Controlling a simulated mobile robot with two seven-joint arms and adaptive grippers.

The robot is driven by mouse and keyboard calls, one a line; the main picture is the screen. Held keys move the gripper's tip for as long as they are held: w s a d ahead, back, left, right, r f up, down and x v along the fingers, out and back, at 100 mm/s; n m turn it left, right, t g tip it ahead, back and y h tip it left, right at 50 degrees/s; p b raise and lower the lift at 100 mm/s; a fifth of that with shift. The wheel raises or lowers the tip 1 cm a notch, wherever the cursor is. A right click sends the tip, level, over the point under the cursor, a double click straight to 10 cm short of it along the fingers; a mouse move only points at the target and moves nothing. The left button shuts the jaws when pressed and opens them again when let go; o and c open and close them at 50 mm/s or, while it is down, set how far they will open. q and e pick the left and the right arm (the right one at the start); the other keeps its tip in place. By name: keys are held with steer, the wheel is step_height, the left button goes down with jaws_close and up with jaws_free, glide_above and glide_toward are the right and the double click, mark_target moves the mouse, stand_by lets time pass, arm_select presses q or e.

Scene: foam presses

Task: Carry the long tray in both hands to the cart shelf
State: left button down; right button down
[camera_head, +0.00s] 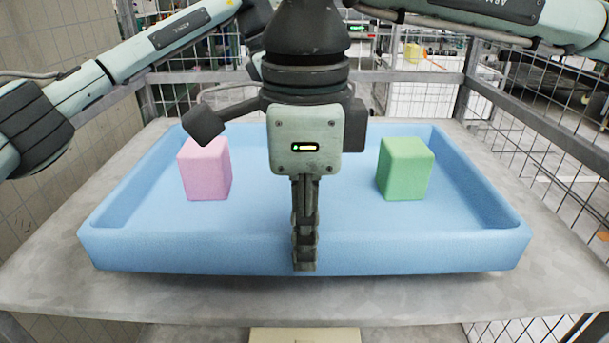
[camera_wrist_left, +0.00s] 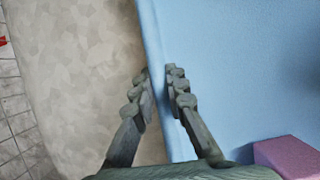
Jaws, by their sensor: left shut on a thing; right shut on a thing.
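The long blue tray (camera_head: 330,257) is over a grey shelf (camera_head: 110,290) and looks level. A shadow lies under its near edge; I cannot tell whether it touches the shelf. It holds a pink block (camera_head: 205,168) on the left and a green block (camera_head: 405,168) on the right. My right gripper (camera_head: 304,262) points down and is shut on the tray's near wall, at the middle. My left gripper (camera_wrist_left: 160,88) is shut on a tray wall in the left wrist view, with one finger on each side. The pink block shows there at the lower right (camera_wrist_left: 290,157). The head view hides my left gripper.
Metal posts and wire mesh (camera_head: 545,150) enclose the shelf's sides and back. Bare shelf shows around the tray. A beige object (camera_head: 304,335) is below the shelf's near edge.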

arm_select(q)
steer(key=shift+f, duration=0.2)
arm_select(e)
steer(key=shift+w+f, duration=0.1)
steer(key=shift+f, duration=0.05)
